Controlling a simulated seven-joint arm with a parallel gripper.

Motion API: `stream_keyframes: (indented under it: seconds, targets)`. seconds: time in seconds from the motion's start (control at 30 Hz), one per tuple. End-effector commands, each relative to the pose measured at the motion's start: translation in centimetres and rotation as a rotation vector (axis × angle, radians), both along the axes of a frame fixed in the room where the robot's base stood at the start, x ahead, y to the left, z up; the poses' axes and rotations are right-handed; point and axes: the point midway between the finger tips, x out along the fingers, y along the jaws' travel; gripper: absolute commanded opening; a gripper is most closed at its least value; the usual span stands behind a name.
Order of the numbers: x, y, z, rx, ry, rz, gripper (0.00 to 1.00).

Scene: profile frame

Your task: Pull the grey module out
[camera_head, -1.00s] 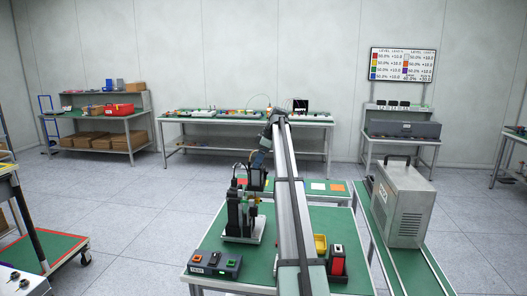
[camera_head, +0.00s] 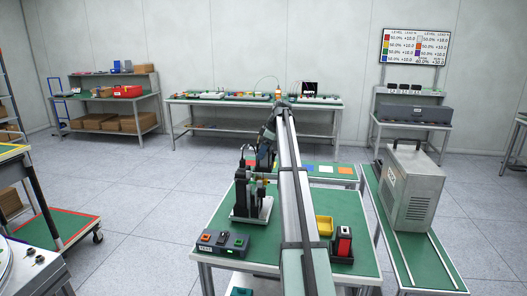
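I cannot clearly pick out the grey module at this size. A black upright fixture (camera_head: 250,190) on a pale base stands on the green-topped table (camera_head: 285,256), left of my long grey arm link. My arm rises from the bottom of the view and bends at the top. Its dark far part comes down behind the fixture. My gripper is at that end, around the fixture's top. Its fingers are too small and too covered to tell open from shut, or whether they touch anything.
A control box with coloured buttons (camera_head: 221,242) sits at the table's front left. A yellow bin (camera_head: 324,226) and a red and black block (camera_head: 344,243) stand right of my arm. A large grey vented cabinet (camera_head: 412,187) stands on the right bench. Coloured squares (camera_head: 343,169) lie behind.

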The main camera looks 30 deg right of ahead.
Motion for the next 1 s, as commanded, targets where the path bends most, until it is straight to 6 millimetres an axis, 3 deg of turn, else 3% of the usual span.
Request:
stream_keyframes:
  seconds: [0.3,1.0]
  targets:
    - [0.0,0.0,0.0,0.000,0.000,0.000,0.31]
    - [0.0,0.0,1.3,0.000,0.000,0.000,0.31]
